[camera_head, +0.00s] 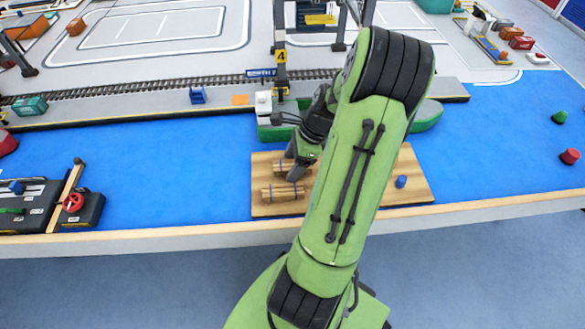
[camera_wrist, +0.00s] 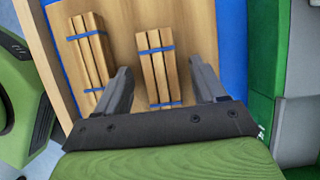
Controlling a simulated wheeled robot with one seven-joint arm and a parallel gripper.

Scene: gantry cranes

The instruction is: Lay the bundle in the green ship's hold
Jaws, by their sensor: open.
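Two bundles of wooden sticks tied with blue bands lie on a flat wooden raft (camera_head: 340,203). In the wrist view, one bundle (camera_wrist: 158,66) lies between the spread fingers of my gripper (camera_wrist: 162,68), with a gap on each side; the other bundle (camera_wrist: 90,50) lies left of the left finger. My gripper is open; its height over the bundle is hard to judge. In the head view my gripper (camera_head: 297,172) is over the raft's left part, at the far bundle; the near bundle (camera_head: 283,193) is clear. The green ship (camera_head: 427,115) lies behind the raft, its middle and hold hidden by my arm.
A blue peg (camera_head: 401,182) stands on the raft's right. A yellow-marked crane leg (camera_head: 281,65) rises on the quay behind the ship. Red (camera_head: 570,156) and green (camera_head: 559,117) buoys stand far right.

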